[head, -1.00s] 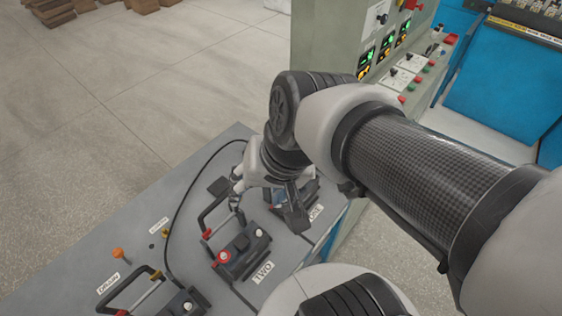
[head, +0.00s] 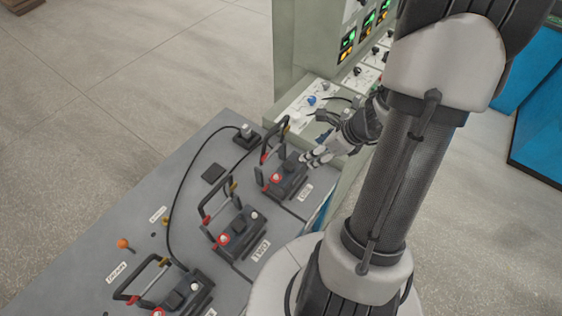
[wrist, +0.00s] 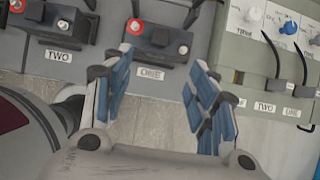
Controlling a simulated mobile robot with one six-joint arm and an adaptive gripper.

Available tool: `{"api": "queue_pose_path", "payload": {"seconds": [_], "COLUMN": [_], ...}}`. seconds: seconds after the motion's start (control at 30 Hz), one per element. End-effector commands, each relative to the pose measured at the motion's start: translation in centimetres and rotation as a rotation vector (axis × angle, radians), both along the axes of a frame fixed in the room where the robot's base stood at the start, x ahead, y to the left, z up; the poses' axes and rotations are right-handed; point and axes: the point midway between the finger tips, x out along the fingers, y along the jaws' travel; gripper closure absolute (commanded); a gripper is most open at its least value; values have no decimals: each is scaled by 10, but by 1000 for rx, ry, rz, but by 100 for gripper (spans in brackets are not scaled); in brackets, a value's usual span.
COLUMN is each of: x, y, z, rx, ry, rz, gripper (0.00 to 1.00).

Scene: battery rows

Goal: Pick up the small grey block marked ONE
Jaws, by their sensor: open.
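A dark grey block with a red knob and a white knob (head: 287,178) sits on the grey bench, with a ONE label (head: 305,192) in front of it. In the wrist view this block (wrist: 158,47) and its ONE label (wrist: 151,74) show between and beyond my fingers. My gripper (head: 318,157) is open and empty, at the block's right side in the head view. In the wrist view my gripper (wrist: 160,62) shows blue pads spread apart. I cannot tell its height above the block. Another, smaller ONE label (wrist: 292,112) is on the panel at right.
Upright handles and a black cable (head: 172,200) stand close by. A control cabinet (head: 300,55) with knobs rises behind.

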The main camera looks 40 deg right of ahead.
Motion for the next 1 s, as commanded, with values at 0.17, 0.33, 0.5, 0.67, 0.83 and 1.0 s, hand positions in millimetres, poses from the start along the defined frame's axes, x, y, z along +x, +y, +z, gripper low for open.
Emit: {"api": "queue_pose_path", "payload": {"seconds": [0.17, 0.33, 0.5, 0.67, 0.83, 1.0], "x": [17, 35, 48, 54, 62, 74], "y": [8, 14, 18, 20, 22, 26], "z": [-37, -69, -92, -99, -117, -138], "rx": [1, 0, -1, -3, -2, -2], "ry": [1, 2, 1, 0, 2, 0], "rz": [8, 9, 9, 10, 10, 11], "gripper": [47, 47, 47, 47, 47, 47]}}
